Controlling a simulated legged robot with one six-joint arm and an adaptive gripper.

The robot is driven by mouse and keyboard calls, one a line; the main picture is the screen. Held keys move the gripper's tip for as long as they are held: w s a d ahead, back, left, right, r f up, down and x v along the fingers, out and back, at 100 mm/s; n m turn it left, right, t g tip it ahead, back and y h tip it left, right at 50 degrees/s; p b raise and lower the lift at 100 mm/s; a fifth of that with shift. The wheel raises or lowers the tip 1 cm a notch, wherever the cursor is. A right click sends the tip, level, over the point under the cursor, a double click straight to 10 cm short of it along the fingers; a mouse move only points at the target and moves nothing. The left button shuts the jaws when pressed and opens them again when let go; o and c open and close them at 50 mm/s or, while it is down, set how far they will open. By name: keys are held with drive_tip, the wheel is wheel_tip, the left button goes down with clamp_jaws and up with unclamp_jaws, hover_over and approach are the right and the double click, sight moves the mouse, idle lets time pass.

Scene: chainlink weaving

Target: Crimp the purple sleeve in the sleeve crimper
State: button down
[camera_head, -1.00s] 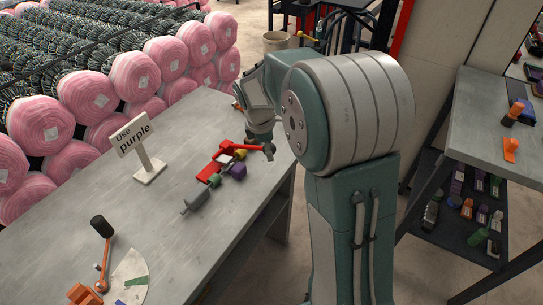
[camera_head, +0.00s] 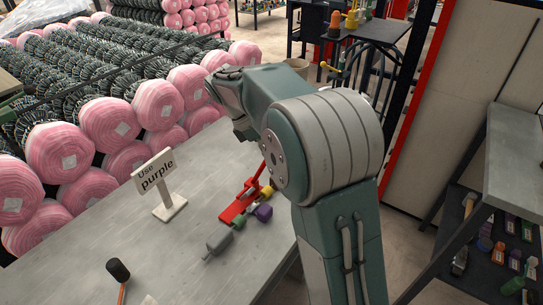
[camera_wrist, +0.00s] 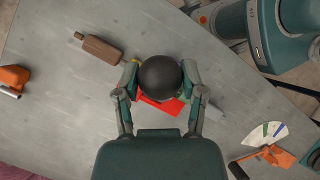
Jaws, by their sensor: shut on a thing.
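The red crimper (camera_head: 238,205) sits on the grey table; part of it shows under my gripper in the wrist view (camera_wrist: 160,104). Its red lever (camera_head: 256,177) slants upward, its top hidden behind my arm in the head view. A purple piece (camera_head: 263,212) is beside the crimper, near yellow (camera_head: 267,192) and green (camera_head: 239,222) pieces and a grey cylinder (camera_head: 219,240). I cannot tell whether the purple piece is seated in the jaws. My gripper (camera_wrist: 160,80) is shut around a black round knob (camera_wrist: 160,76) above the crimper.
A "Use purple" sign (camera_head: 157,172) stands on the table. An orange lever tool (camera_wrist: 272,154) and a pale fan-shaped plate (camera_wrist: 265,134) lie at the wrist view's right. A brown handled piece (camera_wrist: 98,46) lies at upper left. Pink-ended rolls (camera_head: 110,126) line the table's far side.

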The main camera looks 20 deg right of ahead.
drive_tip(key=shift+w+a, duration=0.15)
drive_tip(key=shift+w, duration=0.15)
drive_tip(key=shift+c, duration=1)
unclamp_jaws()
drive_tip(key=shift+r, duration=0.1)
drive_tip(key=v, duration=1.2)
